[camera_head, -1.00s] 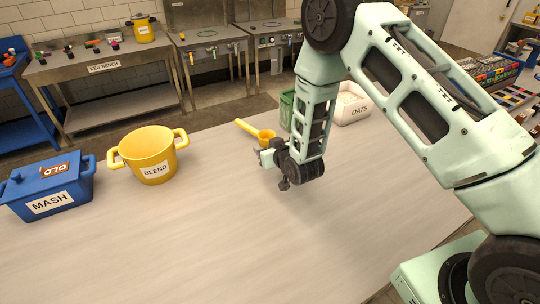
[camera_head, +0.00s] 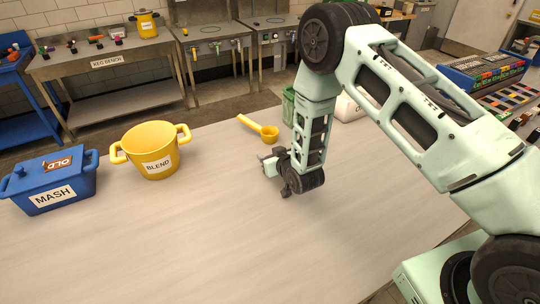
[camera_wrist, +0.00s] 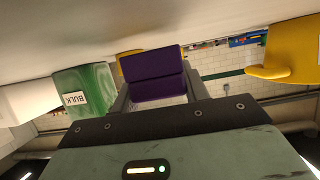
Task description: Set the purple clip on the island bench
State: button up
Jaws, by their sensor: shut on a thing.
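The purple clip (camera_wrist: 155,75) shows in the wrist view, between the fingers of my gripper (camera_wrist: 156,92), which is shut on it. In the head view my gripper (camera_head: 268,164) hangs over the pale bench top (camera_head: 200,240), right of the yellow BLEND pot. The clip cannot be made out there. A gap between gripper and bench top seems to show, but its height is hard to tell. No label shows on this bench.
The yellow BLEND pot (camera_head: 152,152) and blue MASH pot (camera_head: 52,180) stand at left. A yellow ladle (camera_head: 268,132), a green BULK container (camera_head: 289,106) and a white container (camera_head: 348,108) are behind my gripper. The bench's front and middle are clear. The keg bench (camera_head: 110,62) stands behind.

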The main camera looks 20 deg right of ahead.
jog(key=shift+f, duration=0.1)
jog(key=o, duration=1)
jog(key=shift+c, duration=0.2)
